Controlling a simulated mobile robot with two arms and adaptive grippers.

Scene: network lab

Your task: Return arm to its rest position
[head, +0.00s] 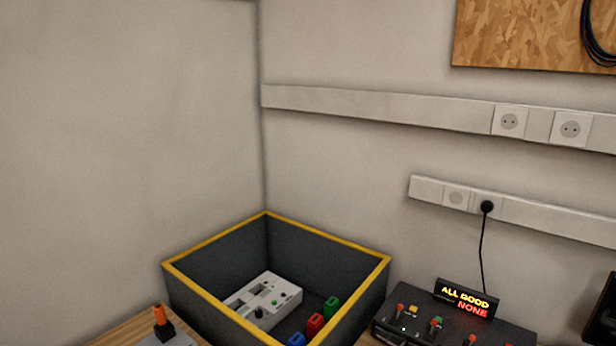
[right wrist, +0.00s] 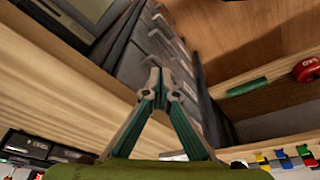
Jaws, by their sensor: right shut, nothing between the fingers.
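My right gripper (right wrist: 160,88) shows in the right wrist view. Its two green fingers with grey tips meet in a point, shut with nothing between them. It points toward a grey drawer unit (right wrist: 150,45) beside wooden boards. Whether it touches anything there I cannot tell. Neither of my arms shows in the head view, and my left gripper is not in view.
In the head view, a dark bin with a yellow rim (head: 215,240) holds a white device (head: 270,300) and coloured blocks (head: 315,322). Right of it stands a black control panel (head: 420,325) with a lit display (head: 466,300). A plugged black cable (head: 483,250) hangs behind.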

